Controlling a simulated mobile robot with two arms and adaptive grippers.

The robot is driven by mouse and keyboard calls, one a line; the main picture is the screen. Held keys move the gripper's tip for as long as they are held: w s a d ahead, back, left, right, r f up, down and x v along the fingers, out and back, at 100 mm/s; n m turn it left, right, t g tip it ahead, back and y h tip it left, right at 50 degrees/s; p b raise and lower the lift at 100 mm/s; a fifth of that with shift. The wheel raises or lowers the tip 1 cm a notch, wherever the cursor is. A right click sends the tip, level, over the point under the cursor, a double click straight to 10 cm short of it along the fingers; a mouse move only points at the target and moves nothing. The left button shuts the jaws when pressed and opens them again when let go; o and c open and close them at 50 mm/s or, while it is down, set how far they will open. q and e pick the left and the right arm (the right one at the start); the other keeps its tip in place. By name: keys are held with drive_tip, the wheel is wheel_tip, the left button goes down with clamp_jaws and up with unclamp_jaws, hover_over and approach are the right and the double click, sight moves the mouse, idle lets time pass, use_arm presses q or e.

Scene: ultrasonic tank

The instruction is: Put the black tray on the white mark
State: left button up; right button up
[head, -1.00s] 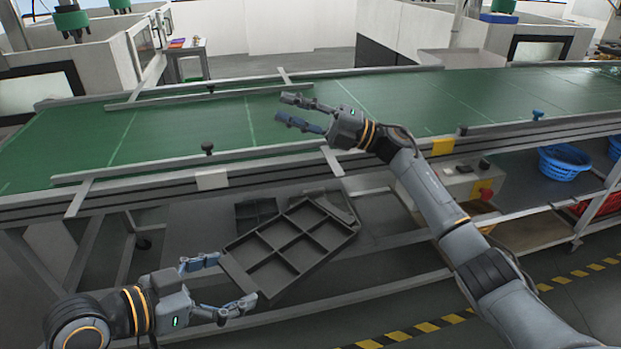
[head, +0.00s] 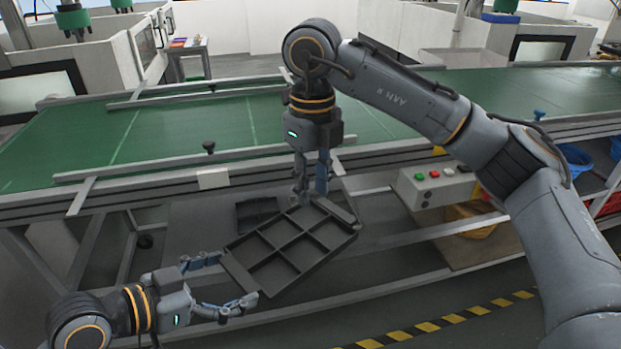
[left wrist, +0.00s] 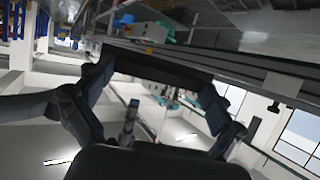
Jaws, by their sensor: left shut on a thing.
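The black tray (head: 283,250), divided into several compartments, is tilted in front of the conveyor, below belt height. My left gripper (head: 234,280) is shut on its near left edge. In the left wrist view the tray's dark edge (left wrist: 150,66) spans between the fingers of the left gripper (left wrist: 145,105). My right gripper (head: 311,198) points down at the tray's far edge, its fingers apart; whether they touch the tray is unclear. Pale lines (head: 251,122) cross the green belt (head: 200,122); I cannot tell which is the white mark.
Metal rails (head: 180,163) edge the belt, with a black knob (head: 209,147) on the near side. Another dark tray (head: 257,212) lies below the conveyor. A control box (head: 435,182) and blue basket (head: 575,165) are at right. The belt's left part is clear.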

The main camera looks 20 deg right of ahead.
sight(312, 242)
wheel_tip(312, 242, down, 11)
idle(0.4)
drive_tip(key=shift+a, duration=0.1)
clamp_jaws()
use_arm(q)
drive_tip(key=o, duration=1)
drive_tip(key=shift+c, duration=0.2)
drive_tip(key=shift+a, duration=0.15)
